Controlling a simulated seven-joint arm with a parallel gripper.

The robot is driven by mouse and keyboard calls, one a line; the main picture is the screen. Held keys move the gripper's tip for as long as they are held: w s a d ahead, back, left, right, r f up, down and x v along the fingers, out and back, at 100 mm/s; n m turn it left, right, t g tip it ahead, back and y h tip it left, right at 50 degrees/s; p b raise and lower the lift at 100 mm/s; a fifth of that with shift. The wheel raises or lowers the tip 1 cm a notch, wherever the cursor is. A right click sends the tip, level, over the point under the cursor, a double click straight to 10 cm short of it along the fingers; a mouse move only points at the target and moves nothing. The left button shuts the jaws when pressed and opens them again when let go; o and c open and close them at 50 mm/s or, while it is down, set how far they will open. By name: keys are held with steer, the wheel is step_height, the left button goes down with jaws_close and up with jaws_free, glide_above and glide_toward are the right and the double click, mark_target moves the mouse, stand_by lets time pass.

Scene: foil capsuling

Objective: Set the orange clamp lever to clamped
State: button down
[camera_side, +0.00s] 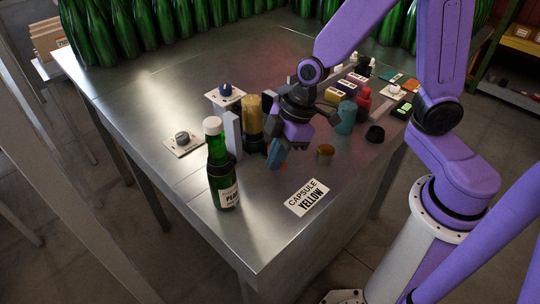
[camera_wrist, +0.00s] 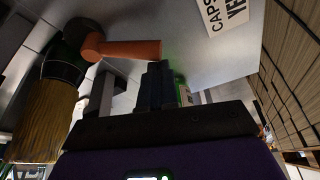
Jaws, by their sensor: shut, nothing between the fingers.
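The orange clamp lever (camera_wrist: 125,50) sticks out sideways from the dark base of a yellow cylinder (camera_wrist: 40,120) in the wrist view. In the side view the lever is mostly hidden behind my gripper (camera_side: 276,157); the yellow cylinder (camera_side: 253,108) stands just left of my gripper. My gripper points down, low over the table. In the wrist view its fingertips (camera_wrist: 155,80) are together and empty, close to the free end of the lever. I cannot tell whether they touch it.
A green bottle (camera_side: 222,175) with a white cap stands at left front. A card reading "CAPSULE YELLOW" (camera_side: 307,197) lies in front. A small amber cup (camera_side: 325,152) and a teal container (camera_side: 346,118) stand to the right. A knob on a plate (camera_side: 183,140) is at left. The front table corner is clear.

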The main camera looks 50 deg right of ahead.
steer(key=d+n, duration=0.1)
steer(key=n, duration=0.1)
steer(key=s+d+n+g, duration=0.1)
steer(key=n, duration=0.1)
steer(key=shift+s+d, duration=0.15)
steer(key=shift+d, duration=0.05)
steer(key=shift+s+d+n, duration=0.1)
steer(key=shift+d+n, duration=0.2)
steer(key=shift+d, duration=0.3)
steer(key=v, duration=1)
stand_by(0.5)
steer(key=s+d+f+m+h, duration=0.1)
steer(key=s+d+m, duration=0.1)
steer(key=s, duration=0.5)
steer(key=s+d+f+m+h, duration=0.1)
steer(key=s+d+m+h, duration=0.1)
steer(key=s, duration=0.5)
steer(key=shift+s+d+f+m, duration=0.25)
steer(key=shift+s+m, duration=0.1)
steer(key=shift+m, duration=0.45)
